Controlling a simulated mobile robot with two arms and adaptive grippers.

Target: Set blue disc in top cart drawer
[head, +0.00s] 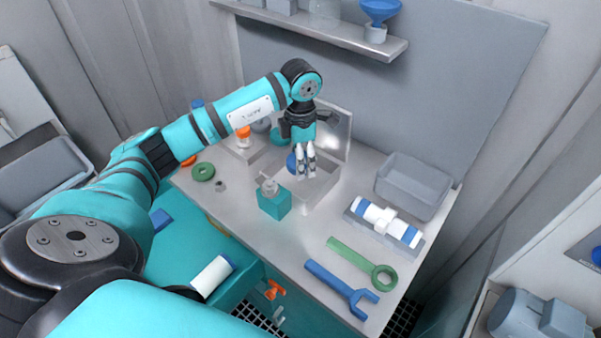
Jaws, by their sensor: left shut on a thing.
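My left gripper (306,172) reaches in from the left over the cart top and points down. It is shut on the blue disc (292,163), which shows at the left side of its fingers. The gripper is over a grey recessed box or basin (325,182) in the cart top, with a raised lid behind it. Whether the disc touches the box cannot be told. My right gripper is not in view.
A teal bottle (274,201) stands just in front of the box. A green ring (203,171) lies to the left. A grey bin (413,185), a white-and-blue cylinder (386,222), a green wrench (362,264) and a blue wrench (342,287) occupy the right side.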

